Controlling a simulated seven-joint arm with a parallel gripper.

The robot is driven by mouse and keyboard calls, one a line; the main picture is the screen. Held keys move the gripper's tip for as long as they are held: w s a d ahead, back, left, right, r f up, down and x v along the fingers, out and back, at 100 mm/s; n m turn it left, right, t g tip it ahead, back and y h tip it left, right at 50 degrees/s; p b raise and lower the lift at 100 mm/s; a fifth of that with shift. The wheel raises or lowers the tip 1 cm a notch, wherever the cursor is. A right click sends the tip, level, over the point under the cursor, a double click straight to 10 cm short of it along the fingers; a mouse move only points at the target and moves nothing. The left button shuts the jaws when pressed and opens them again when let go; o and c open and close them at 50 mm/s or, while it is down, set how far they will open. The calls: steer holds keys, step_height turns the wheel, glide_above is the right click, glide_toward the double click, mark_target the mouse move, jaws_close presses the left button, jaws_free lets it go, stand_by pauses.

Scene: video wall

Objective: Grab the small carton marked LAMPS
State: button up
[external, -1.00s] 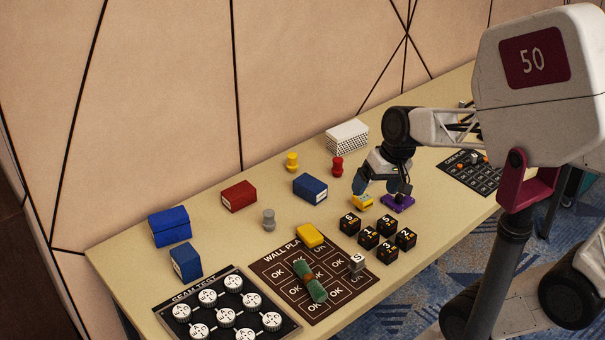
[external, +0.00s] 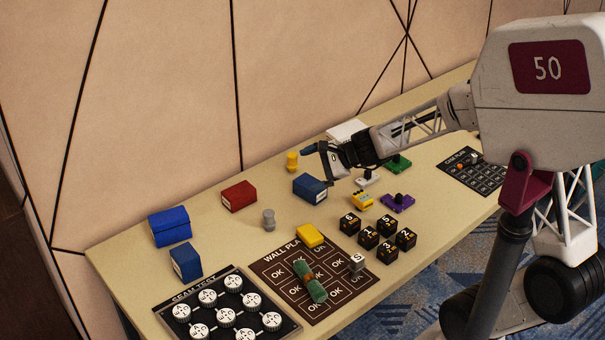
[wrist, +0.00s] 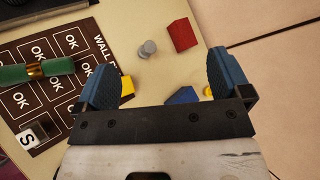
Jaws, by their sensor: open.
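Several small cartons lie on the table, but I cannot read the word LAMPS on any of them. One blue carton with a white label end (external: 310,188) lies just below my gripper (external: 318,166); in the wrist view this blue carton (wrist: 182,96) shows between the fingers, partly hidden by the gripper's bar. A second blue carton with a pale label (external: 186,262) stands at the left. A red carton (external: 239,196) lies behind; it also shows in the wrist view (wrist: 182,36). My gripper's fingers (wrist: 165,80) are apart, with nothing held.
A larger blue box (external: 169,226) is at the left. A yellow peg (external: 292,162) stands close to my gripper, and a grey peg (external: 269,219) is left of the near blue carton. A yellow block (external: 310,235), black number cubes (external: 368,238) and printed boards (external: 282,262) fill the front.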

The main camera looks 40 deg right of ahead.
steer(key=w+d+f+m+t+h, duration=0.1)
steer(key=w+d+f+m+h, duration=0.1)
steer(key=d+f+m, duration=0.3)
steer(key=w+d+f+m+t+h, duration=0.2)
steer(key=d+f+m, duration=0.3)
steer(key=f, duration=0.3)
steer(key=w+d+f+m+t+h, duration=0.1)
steer(key=w+d+f+m+h, duration=0.1)
steer(key=w+d+f+m, duration=0.2)
steer(key=shift+w+d+f+m+t+h, duration=0.15)
steer(key=shift+f+m, duration=0.15)
steer(key=shift+f, duration=0.25)
steer(key=shift+w+d+f+m+t+h, duration=0.15)
steer(key=shift+f+m, duration=0.15)
steer(key=shift+f, duration=0.25)
steer(key=shift+w+d+f+m, duration=0.15)
steer(key=shift+f+m, duration=0.15)
steer(key=shift+f, duration=0.25)
steer(key=shift+s, duration=0.1)
steer(key=shift+x, duration=1.3)
steer(key=shift+x, duration=2.6)
steer(key=shift+f, duration=0.1)
steer(key=shift+c, duration=0.2)
